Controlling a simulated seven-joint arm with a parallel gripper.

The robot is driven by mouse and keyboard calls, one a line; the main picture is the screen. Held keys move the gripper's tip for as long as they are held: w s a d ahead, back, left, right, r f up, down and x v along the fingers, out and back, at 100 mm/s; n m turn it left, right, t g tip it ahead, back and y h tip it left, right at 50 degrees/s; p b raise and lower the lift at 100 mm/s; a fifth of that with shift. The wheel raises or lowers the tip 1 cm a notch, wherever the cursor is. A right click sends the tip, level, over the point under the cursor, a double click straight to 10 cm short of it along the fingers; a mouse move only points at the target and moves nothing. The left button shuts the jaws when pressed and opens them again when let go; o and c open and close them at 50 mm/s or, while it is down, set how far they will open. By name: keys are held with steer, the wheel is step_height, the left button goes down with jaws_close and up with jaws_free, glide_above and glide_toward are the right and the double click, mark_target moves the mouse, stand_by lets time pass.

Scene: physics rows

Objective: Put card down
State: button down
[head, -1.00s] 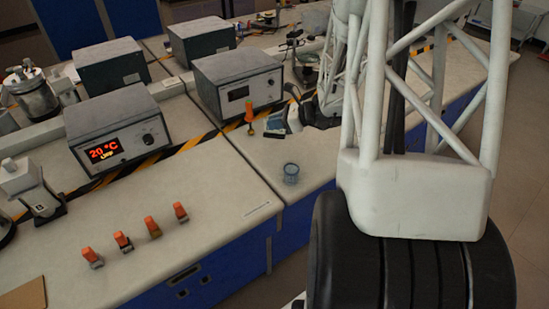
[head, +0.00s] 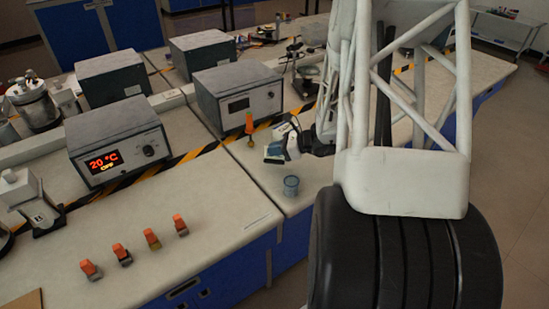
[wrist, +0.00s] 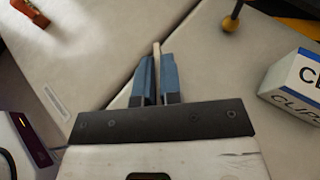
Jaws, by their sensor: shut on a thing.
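My gripper (wrist: 156,65) shows two blue fingers in the wrist view. They are shut on a thin, pale card (wrist: 156,48), seen edge-on and sticking out slightly past the fingertips. Most of the card is hidden between the fingers. Below it is the pale bench top (wrist: 105,35), near the seam between two bench sections. In the head view my gripper (head: 273,153) is small, at the end of the white arm, left of the wheel. I cannot tell from these views whether the card touches the bench.
A white and blue box marked CLIPS (wrist: 292,78) lies right of the fingers. An orange-handled tool (head: 250,126) stands behind my gripper.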

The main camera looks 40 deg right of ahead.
mark_target(272, 158)
steer(key=shift+f, duration=0.1)
steer(key=shift+f, duration=1.8)
steer(key=shift+f, duration=0.1)
steer(key=c, duration=1.3)
jaws_free()
steer(key=v, duration=1.2)
